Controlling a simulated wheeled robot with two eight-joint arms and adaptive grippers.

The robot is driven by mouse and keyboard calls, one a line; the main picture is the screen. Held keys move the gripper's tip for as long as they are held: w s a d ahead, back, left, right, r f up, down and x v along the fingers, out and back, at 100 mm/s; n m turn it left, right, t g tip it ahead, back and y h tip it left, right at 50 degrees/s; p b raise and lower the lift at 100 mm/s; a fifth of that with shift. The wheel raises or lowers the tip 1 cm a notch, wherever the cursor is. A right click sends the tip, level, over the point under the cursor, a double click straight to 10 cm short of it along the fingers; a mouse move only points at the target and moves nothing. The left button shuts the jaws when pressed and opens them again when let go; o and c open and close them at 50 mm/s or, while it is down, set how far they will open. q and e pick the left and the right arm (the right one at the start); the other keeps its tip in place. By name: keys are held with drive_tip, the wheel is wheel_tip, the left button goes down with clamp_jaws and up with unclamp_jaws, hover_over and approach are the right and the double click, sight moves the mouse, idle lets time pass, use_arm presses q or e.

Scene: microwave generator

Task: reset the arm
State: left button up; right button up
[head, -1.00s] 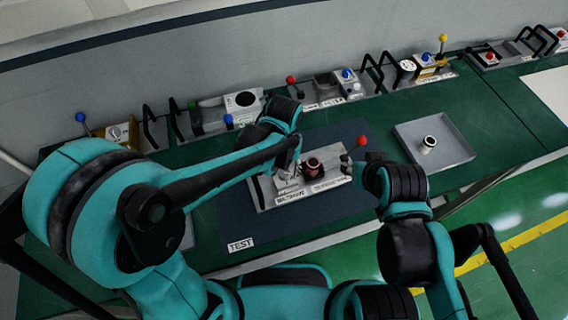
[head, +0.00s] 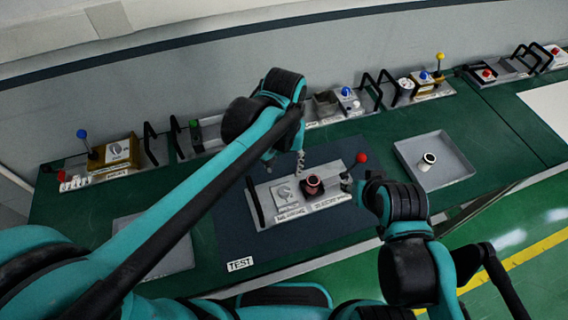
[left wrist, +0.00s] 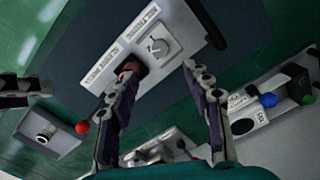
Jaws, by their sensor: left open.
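My left gripper (head: 298,160) hangs above the back of the test device (head: 322,199), a grey panel with a white knob, a dark red round part and a red-ball lever. In the left wrist view its two fingers (left wrist: 161,70) are spread with nothing held between them, and the panel (left wrist: 128,55) shows beyond. My left forearm crosses the left of the head view. My right gripper (head: 366,187) is beside the red-ball lever (head: 361,158) at the panel's right end; its fingers are too dark and small to read.
The dark mat marked TEST (head: 240,264) lies under the panel. A grey tray (head: 462,164) with a small cylinder (head: 428,160) stands to the right. Another grey tray (head: 170,262) is partly behind my left arm. Several devices with handles and ball levers line the back wall.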

use_arm(q)
drive_tip(key=s+a+f+n+t+b, duration=0.1)
drive_tip(key=s+a+f+t+b, duration=0.1)
drive_tip(key=a, duration=0.7)
drive_tip(key=s+a+f+n+t+b, duration=0.1)
drive_tip(key=s+a+f+t+b, duration=0.1)
drive_tip(key=a+t, duration=0.3)
drive_tip(key=s+a+f, duration=0.1)
drive_tip(key=a, duration=0.2)
drive_tip(key=shift+s+a+f+b, duration=0.15)
drive_tip(key=shift+s+a+b, duration=0.05)
drive_tip(key=shift+a+b, duration=0.2)
